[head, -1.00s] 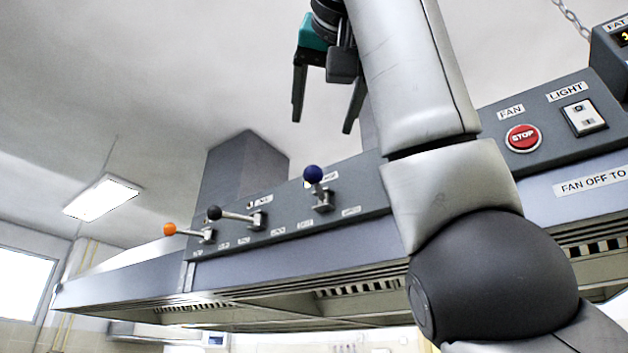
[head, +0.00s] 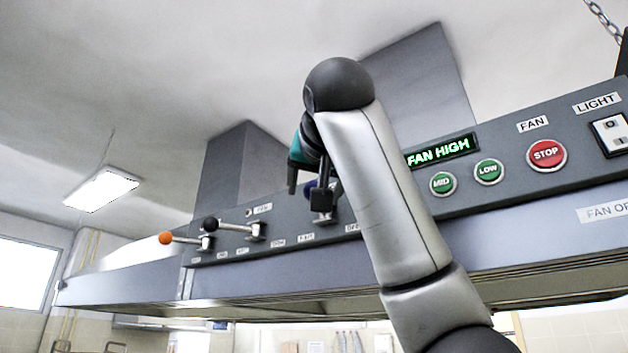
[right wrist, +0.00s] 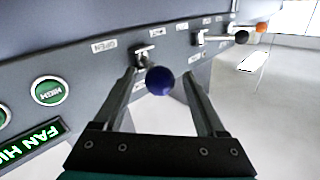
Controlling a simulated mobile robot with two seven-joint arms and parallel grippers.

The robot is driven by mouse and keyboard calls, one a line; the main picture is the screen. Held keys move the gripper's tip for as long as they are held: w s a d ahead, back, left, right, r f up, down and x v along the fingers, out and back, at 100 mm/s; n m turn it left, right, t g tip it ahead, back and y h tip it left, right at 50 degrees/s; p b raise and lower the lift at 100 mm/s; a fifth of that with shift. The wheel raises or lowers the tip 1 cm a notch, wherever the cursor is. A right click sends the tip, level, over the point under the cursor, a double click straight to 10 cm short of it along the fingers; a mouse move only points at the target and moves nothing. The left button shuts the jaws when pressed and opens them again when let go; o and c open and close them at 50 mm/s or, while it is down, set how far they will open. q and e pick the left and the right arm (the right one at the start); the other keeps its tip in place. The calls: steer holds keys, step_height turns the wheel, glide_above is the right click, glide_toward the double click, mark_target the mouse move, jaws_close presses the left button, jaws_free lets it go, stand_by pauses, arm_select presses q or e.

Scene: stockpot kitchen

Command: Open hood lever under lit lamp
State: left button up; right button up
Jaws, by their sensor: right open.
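The blue-knobbed lever (head: 311,188) is on the hood's front panel, partly hidden behind my right gripper in the head view. My right gripper (head: 314,200) is open at this lever. In the right wrist view the blue knob (right wrist: 160,80) sits between the open fingertips (right wrist: 160,74), with a gap on each side. An OPEN label (right wrist: 103,45) is on the panel left of the lever's mount there. The black-knobbed lever (head: 211,224) and orange-knobbed lever (head: 166,238) stand to the left, knobs pointing left. The lamp by the blue lever is hidden now. My left gripper is out of view.
The hood panel (head: 520,185) carries a lit FAN HIGH display (head: 441,150), green MID (head: 442,183) and LOW (head: 488,171) buttons, a red STOP button (head: 546,155) and a light switch (head: 611,133). Open air lies in front of the panel.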

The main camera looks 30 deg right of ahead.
steer(key=shift+w+d, duration=0.25)
steer(key=shift+w, duration=0.2)
jaws_close()
stand_by(0.4)
stand_by(0.8)
